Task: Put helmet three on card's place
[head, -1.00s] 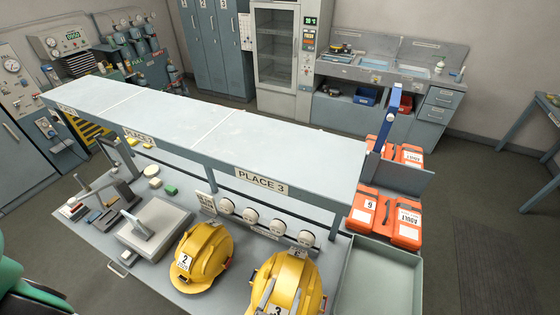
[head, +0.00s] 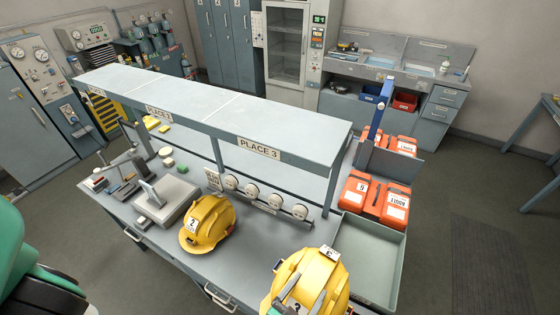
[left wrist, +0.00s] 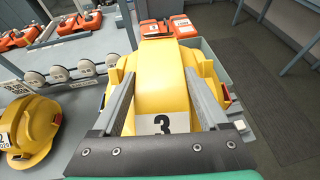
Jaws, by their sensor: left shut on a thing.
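Yellow helmet three (head: 318,270) is at the bottom of the head view, near the bench's front right. My left gripper (head: 300,296) is shut on it. In the left wrist view the two grey fingers (left wrist: 160,88) straddle the yellow crest of the helmet (left wrist: 162,68), with the "3" label between them. Whether its underside touches the bench is hidden. The long shelf (head: 215,108) carries place labels, with "PLACE 3" (head: 259,148) at the right. My right gripper is not in view.
Yellow helmet two (head: 208,223) sits on the bench (head: 185,243) to the left. Orange cases (head: 375,202) and an open grey tray (head: 370,250) are at the right. The shelf top is bare.

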